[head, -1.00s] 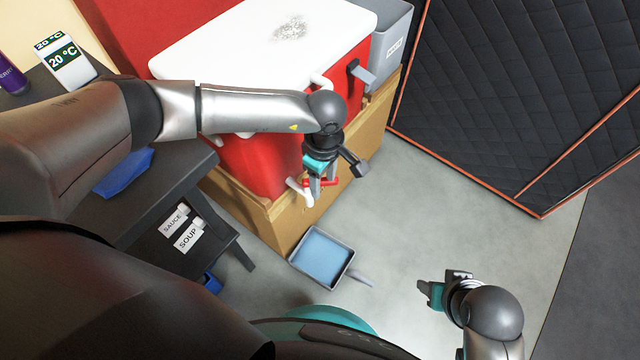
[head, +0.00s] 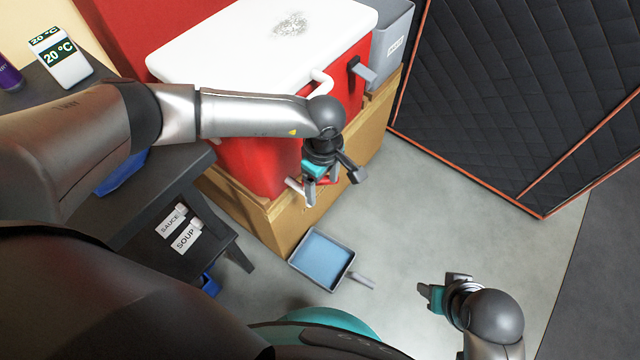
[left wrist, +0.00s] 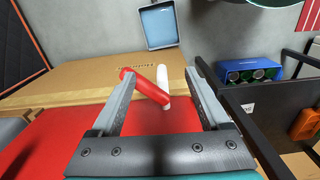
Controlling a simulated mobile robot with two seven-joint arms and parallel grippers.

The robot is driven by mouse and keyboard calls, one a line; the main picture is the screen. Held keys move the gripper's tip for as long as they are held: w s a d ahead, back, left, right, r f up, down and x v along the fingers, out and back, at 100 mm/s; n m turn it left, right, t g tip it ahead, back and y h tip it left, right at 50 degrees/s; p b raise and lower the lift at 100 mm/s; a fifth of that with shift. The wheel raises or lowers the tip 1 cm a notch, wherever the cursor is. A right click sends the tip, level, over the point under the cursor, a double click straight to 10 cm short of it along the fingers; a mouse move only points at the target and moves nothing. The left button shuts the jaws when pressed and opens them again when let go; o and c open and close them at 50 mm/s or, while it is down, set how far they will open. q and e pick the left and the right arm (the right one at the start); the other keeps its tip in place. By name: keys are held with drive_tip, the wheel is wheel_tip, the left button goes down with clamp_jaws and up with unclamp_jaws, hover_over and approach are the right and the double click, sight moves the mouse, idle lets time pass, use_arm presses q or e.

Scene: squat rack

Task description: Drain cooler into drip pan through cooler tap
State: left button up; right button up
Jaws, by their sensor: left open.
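The red cooler (head: 262,165) with a white lid (head: 235,40) stands on a wooden box. Its tap has a white spout (left wrist: 163,80) and a red lever (left wrist: 145,87) low on the front. My left gripper (head: 319,188) is at the tap; in the left wrist view its open fingers (left wrist: 162,80) lie either side of the lever and spout. I cannot tell whether they touch the lever. In the head view the gripper partly hides the tap. The drip pan (head: 322,260), bluish inside, lies on the floor below the tap. My right gripper (head: 440,287) is over the floor, away from the cooler.
The wooden box (head: 285,215) carries the cooler and a grey bin (head: 393,45). A dark table (head: 185,165) with SAUCE and SOUP labels is at left, with a 20 °C display (head: 62,58) on it. A black quilted panel (head: 520,90) stands at right. Floor right of the pan is clear.

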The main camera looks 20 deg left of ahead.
use_arm(q)
drive_tip(key=shift+o, duration=1.2)
wheel_tip(320, 180, up, 7)
drive_tip(key=p, duration=0.5)
drive_tip(key=shift+p, duration=0.4)
